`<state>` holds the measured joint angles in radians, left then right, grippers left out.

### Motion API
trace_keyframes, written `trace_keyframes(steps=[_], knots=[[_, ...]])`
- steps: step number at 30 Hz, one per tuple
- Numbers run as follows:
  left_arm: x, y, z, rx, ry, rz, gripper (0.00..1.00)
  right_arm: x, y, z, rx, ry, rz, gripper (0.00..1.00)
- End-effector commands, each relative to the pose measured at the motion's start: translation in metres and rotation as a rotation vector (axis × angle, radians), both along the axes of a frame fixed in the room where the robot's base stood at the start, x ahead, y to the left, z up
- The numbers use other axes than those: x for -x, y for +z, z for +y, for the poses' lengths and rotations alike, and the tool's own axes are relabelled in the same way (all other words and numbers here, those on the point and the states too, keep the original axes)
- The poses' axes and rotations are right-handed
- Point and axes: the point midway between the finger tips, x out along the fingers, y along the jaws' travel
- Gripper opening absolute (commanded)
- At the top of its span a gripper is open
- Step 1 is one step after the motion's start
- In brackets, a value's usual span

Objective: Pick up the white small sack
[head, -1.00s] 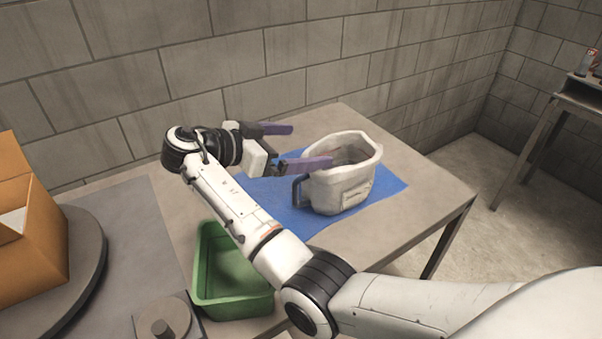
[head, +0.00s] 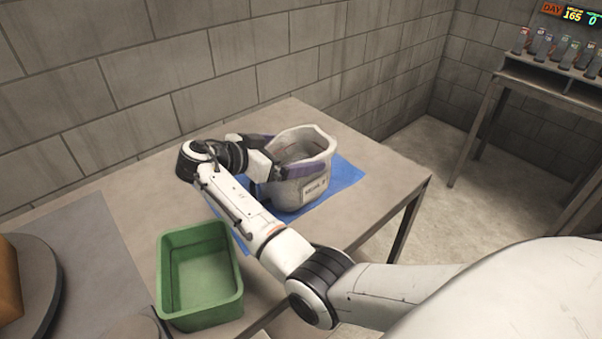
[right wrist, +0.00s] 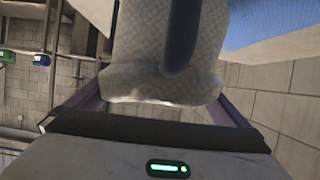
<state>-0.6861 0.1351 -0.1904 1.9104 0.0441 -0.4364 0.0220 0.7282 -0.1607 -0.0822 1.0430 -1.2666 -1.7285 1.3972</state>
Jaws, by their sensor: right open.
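The white small sack (head: 308,192) stands upright and open at the top on a blue mat (head: 346,174) on the table. It has a printed label on its front and a dark handle, partly hidden by my arm. My right gripper (head: 298,153) is open at the sack's upper part, with one purple finger along the near side and the other by the far side. In the right wrist view the sack (right wrist: 140,45) lies between the spread fingers (right wrist: 160,108), its handle running down the middle. I cannot tell whether the fingers touch it. My left gripper is not in view.
An empty green bin (head: 200,277) sits on the table at front left. A round dark platform (head: 38,290) with part of a cardboard box (head: 8,282) is at far left. A block wall stands behind the table. A shelf (head: 545,78) with several small items is at right.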

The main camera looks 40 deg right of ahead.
Motion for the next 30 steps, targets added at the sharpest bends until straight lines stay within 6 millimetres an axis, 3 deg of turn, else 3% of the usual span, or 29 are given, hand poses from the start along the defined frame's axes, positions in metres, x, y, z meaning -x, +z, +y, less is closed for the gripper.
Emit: trace_keyframes(steps=[8,20,30], knots=[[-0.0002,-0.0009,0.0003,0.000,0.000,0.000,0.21,-0.0017,-0.0045,-0.0063,0.000,0.004,0.000,1.00],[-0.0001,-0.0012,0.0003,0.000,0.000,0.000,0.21,-0.0017,-0.0042,-0.0059,0.000,0.004,0.000,0.36],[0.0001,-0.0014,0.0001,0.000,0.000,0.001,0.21,-0.0023,-0.0011,-0.0061,0.003,0.005,-0.004,0.34]])
